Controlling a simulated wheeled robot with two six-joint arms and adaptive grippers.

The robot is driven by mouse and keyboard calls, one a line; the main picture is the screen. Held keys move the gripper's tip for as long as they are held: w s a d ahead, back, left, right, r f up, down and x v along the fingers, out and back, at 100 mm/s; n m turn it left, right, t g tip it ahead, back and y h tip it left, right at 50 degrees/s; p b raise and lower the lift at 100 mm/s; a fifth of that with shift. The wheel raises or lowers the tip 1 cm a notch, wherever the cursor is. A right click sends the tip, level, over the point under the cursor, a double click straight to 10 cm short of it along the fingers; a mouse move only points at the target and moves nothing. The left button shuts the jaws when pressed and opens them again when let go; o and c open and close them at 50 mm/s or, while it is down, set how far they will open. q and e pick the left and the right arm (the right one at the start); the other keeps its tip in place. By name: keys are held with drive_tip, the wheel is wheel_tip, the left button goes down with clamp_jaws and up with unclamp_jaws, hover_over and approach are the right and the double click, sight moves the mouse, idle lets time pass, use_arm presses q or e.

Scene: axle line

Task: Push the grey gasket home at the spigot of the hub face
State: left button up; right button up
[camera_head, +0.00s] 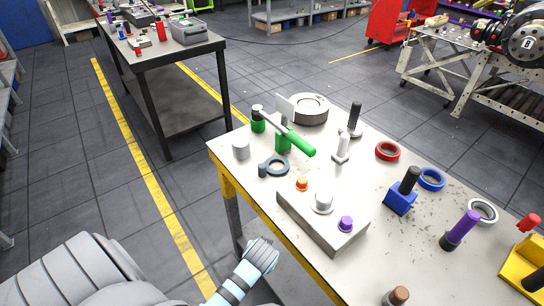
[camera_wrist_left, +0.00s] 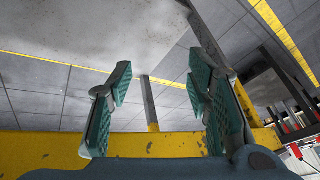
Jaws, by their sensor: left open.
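A grey block (camera_head: 318,224) lies near the table's front edge, with an orange, a grey and a purple peg on top. The grey middle peg (camera_head: 323,198) has a pale grey ring (camera_head: 323,209) around its lower part; I cannot tell whether it sits fully down. I take these for the hub face, spigot and gasket. My left arm comes in at the lower left and ends below the table's front edge, apart from the block. In the left wrist view my left gripper (camera_wrist_left: 158,88) is open and empty, its teal pads apart. My right gripper is not in view.
Left on the table (camera_head: 395,240) stand a dark grey ring (camera_head: 275,166), a green-handled tool (camera_head: 295,142) and a silver ring-shaped part (camera_head: 308,108). To the right are red (camera_head: 388,151) and blue (camera_head: 431,179) rings, a blue block (camera_head: 400,201) and a purple-handled tool (camera_head: 461,229).

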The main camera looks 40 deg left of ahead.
use_arm(q)
wheel_tip(320, 180, up, 17)
drive_tip(key=w+a+n+y+p, duration=0.1)
drive_tip(key=w+n+p, duration=0.1)
drive_tip(key=n+p, duration=0.1)
drive_tip(key=n+t+y+b, duration=0.1)
drive_tip(key=n+y, duration=0.2)
drive_tip(key=n, duration=0.2)
approach(263, 166)
drive_tip(key=b+x, duration=0.1)
drive_tip(key=x, duration=0.8)
drive_tip(key=shift+a+f, duration=0.1)
drive_tip(key=shift+a, duration=0.15)
drive_tip(key=shift+d, duration=0.1)
clamp_jaws()
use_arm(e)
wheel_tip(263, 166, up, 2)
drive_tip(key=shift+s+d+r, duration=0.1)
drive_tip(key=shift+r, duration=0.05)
